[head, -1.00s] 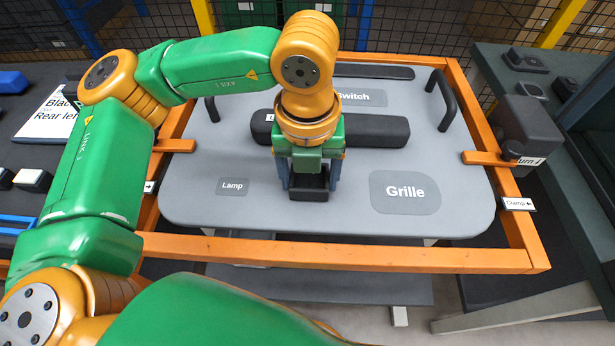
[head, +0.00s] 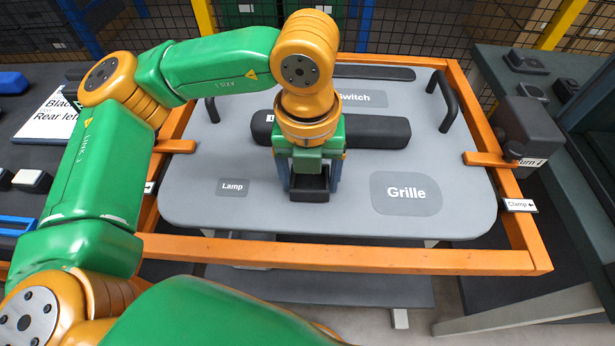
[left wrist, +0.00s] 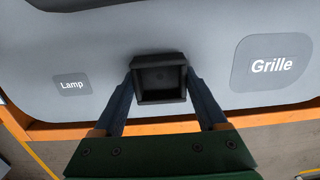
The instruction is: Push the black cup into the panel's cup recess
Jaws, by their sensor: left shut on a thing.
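The black cup (head: 309,191) is at the grey panel (head: 260,213), between the Lamp and Grille labels. My left gripper (head: 310,185) is shut on it, with blue fingers on both sides. In the left wrist view the cup (left wrist: 160,84) shows as a square black box with its hollow open side facing the camera, between the fingertips. The cup recess is hidden behind the cup and gripper. I cannot tell whether the cup sits in the recess or only touches the panel face. My right gripper is not in view.
An orange frame (head: 390,258) surrounds the panel. A black armrest bar (head: 375,132) crosses the panel behind my gripper. Black handles (head: 448,101) stand at its upper sides. A dark side table (head: 37,180) with small parts is at left, another bench (head: 545,60) at right.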

